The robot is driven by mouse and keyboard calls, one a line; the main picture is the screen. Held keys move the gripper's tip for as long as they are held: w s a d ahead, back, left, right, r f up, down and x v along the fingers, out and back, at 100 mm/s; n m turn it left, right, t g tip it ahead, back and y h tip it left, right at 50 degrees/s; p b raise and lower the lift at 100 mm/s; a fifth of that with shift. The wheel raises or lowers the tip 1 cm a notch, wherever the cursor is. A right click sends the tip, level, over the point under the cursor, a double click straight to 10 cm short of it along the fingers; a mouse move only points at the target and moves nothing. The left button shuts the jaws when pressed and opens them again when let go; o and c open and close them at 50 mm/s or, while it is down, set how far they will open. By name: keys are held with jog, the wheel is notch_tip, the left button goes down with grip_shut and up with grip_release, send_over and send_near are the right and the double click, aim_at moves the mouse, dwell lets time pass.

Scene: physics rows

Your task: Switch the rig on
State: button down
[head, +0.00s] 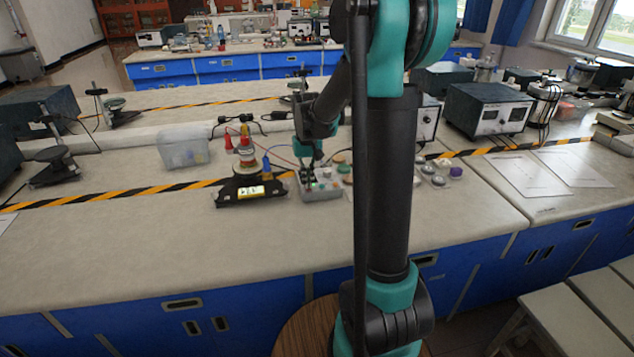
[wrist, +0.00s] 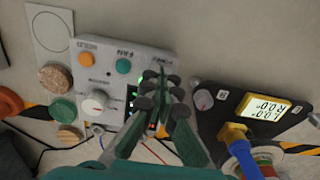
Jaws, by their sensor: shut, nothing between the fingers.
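A light grey control box (wrist: 100,75) lies under my gripper in the wrist view, with an orange button (wrist: 86,59), a teal button (wrist: 123,66) and a white dial knob (wrist: 95,104). It also shows in the head view (head: 326,190). My gripper (wrist: 160,78) is shut and empty, with its fingertips over the box's end near the "POWER" label. The fingers hide most of the power control, and I cannot tell whether they touch it. Green and red lights show beside them. A black instrument (head: 240,194) with a lit yellow display (wrist: 263,107) reading zeros stands beside the box.
Wooden and colored discs (wrist: 55,78) lie beside the control box. A clear plastic bin (head: 183,148) stands at left. A dark power supply (head: 487,108) is at right. The front bench top (head: 130,250) is clear.

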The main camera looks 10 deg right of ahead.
jog(key=shift+r, duration=3.45)
jog(key=shift+s, duration=0.15)
